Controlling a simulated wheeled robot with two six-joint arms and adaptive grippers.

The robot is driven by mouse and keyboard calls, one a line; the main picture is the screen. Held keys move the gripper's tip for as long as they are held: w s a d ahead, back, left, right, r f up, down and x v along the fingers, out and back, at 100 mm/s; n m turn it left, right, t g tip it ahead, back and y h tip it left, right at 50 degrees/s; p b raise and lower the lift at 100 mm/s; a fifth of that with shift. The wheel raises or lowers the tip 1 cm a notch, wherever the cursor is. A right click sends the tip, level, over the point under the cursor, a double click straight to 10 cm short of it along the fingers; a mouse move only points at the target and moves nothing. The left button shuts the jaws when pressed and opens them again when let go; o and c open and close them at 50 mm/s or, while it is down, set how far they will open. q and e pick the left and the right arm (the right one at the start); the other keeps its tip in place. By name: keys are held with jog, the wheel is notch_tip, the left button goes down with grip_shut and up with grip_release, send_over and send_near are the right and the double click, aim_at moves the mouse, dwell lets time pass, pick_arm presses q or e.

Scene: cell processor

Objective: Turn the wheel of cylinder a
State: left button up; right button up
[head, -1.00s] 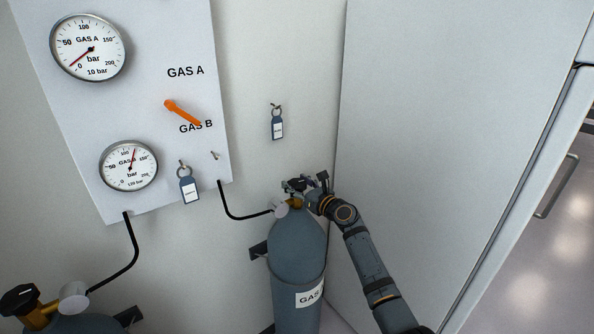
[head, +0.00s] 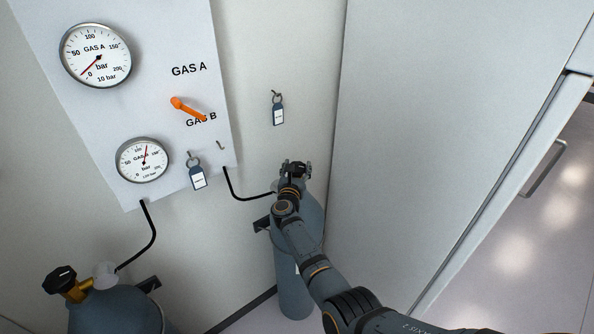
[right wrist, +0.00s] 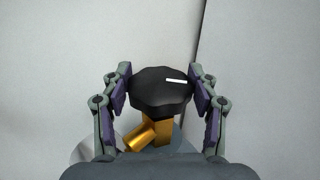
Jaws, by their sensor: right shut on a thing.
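My right gripper (head: 295,173) is at the top of the right gas cylinder (head: 291,285) and shut on its wheel. In the right wrist view, the black lobed wheel (right wrist: 160,95) with a white mark sits between the two fingers of my right gripper (right wrist: 163,85), above a brass valve (right wrist: 150,133). My forearm covers much of this cylinder in the head view, and its label cannot be read now. A second cylinder (head: 115,312) at the lower left has a black wheel (head: 59,279) on a brass valve. My left gripper is not in view.
A wall panel (head: 150,60) carries two gauges and an orange lever (head: 187,108); the GAS A gauge (head: 96,55) needle is near 0. Tags hang on the panel and wall. A tall white cabinet (head: 430,130) stands close on the right. Black hoses run from the panel to the cylinders.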

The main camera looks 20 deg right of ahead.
aim_at(297, 166)
jog(key=shift+r+m+g+h+b, duration=0.1)
jog(key=shift+m+g+h+b, duration=0.2)
jog(key=shift+m+h+b, duration=0.15)
jog(key=shift+h, duration=0.25)
jog(key=o, duration=1.2)
notch_tip(297, 166, up, 10)
jog(key=shift+f, duration=0.1)
jog(key=shift+c, duration=0.5)
